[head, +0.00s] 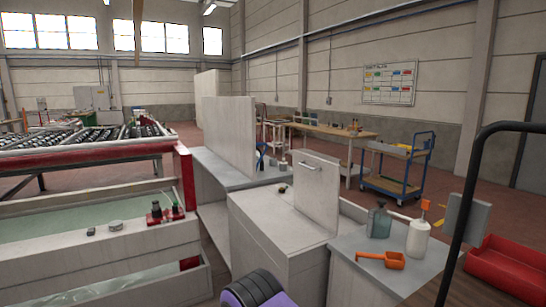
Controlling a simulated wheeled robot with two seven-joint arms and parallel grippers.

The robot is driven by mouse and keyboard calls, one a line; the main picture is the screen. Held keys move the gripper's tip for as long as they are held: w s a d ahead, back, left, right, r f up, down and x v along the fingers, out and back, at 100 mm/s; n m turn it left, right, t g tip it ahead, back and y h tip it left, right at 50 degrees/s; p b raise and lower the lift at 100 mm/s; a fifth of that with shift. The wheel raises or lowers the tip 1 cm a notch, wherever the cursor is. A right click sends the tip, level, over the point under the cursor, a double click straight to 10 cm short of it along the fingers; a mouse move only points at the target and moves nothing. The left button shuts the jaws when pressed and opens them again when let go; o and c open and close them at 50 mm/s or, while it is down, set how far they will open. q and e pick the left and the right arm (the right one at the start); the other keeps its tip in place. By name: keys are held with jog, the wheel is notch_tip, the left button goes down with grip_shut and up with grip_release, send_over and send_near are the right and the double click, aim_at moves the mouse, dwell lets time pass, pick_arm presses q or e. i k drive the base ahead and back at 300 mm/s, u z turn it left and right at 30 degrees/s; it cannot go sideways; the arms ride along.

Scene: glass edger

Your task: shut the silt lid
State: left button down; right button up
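The silt lid appears to be the light grey panel (317,195) with a bar handle (309,165) near its top edge. It stands upright, open, at the right side of a pale box-like cabinet (270,228) in the middle of the head view. A small dark knob or catch (283,188) sits on the cabinet top, left of the panel. The inside of the cabinet cannot be made out from here. Neither of my grippers is in view.
Right of the lid, a grey worktop (345,243) holds a grey-green bottle (379,221), a white bottle (418,238) and an orange scoop (383,259). A black curved bar (461,205) rises at the right, near a red tray (510,268). A water trough (70,222) lies left.

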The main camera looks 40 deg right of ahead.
aim_at(316, 180)
jog(key=z, duration=0.15)
jog(key=i, duration=1.25)
jog(key=z, duration=1.15)
jog(key=i, duration=0.8)
jog(key=z, duration=0.95)
